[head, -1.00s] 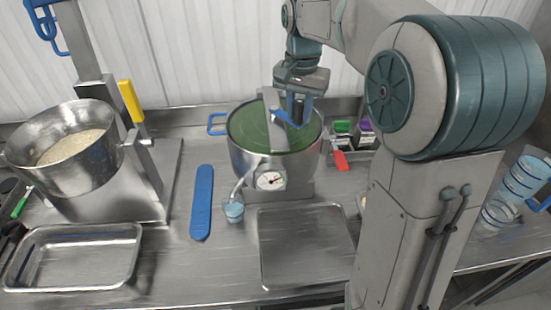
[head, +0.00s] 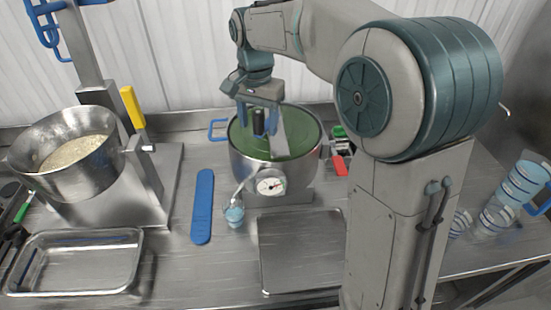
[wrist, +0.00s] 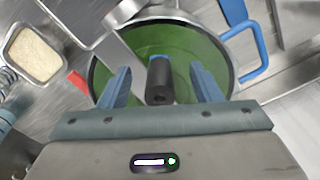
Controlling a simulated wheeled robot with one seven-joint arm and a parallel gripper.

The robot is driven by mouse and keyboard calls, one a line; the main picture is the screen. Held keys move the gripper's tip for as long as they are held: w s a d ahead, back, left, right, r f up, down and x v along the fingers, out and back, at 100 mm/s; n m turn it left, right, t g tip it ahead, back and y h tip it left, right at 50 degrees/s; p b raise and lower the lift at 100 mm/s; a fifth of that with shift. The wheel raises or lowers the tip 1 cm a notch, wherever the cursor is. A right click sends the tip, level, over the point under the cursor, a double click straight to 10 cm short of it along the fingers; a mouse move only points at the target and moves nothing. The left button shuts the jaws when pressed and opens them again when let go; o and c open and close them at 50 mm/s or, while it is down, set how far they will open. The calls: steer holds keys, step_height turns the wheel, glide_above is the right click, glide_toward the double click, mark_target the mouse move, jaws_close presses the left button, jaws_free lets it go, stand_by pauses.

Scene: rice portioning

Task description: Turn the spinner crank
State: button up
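The spinner is a round steel pot (head: 262,172) with a green inside, a steel bar across its top and a dial on its front. Its black crank knob (head: 258,122) stands upright at the left of the bar. The knob also shows in the wrist view (wrist: 160,82). My gripper (head: 258,122) is above the pot, pointing down, its two blue fingers on either side of the knob. In the wrist view my gripper (wrist: 162,88) is open, with a visible gap between each finger and the knob. The lower end of the knob is partly hidden.
A tilted steel pot of rice (head: 72,160) is on a stand at the left. An empty steel tray (head: 75,262), a blue paddle (head: 202,205), a small blue cup (head: 234,215) and a flat steel plate (head: 300,255) lie in front. Clear cups (head: 495,215) are at the right.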

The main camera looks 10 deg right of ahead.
step_height(320, 180, up, 9)
steer(key=p, duration=0.7)
stand_by(0.3)
